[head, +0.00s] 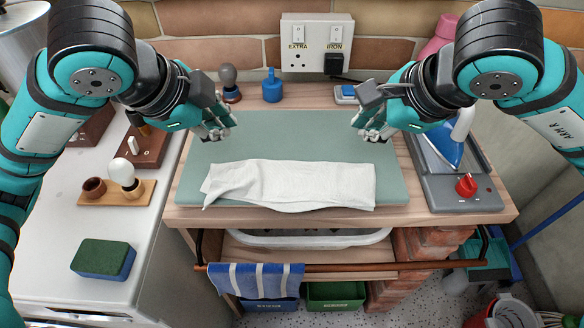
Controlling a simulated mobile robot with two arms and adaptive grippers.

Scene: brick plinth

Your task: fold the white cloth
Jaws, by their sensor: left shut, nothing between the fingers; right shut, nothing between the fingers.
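The white cloth (291,186) lies as a long, narrow folded strip across the front part of the green mat (290,137). Its left end is slanted and a little uneven, and its right end is squarer. My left gripper (217,136) is shut and empty above the mat, behind the cloth's left part. My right gripper (374,136) is shut and empty above the mat, behind the cloth's right end. Both grippers look apart from the cloth.
A blue bottle (272,86) and a blue-topped box (346,94) stand at the back. A sponge (104,259) lies on the left counter. A striped towel (256,280) hangs on the front rail.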

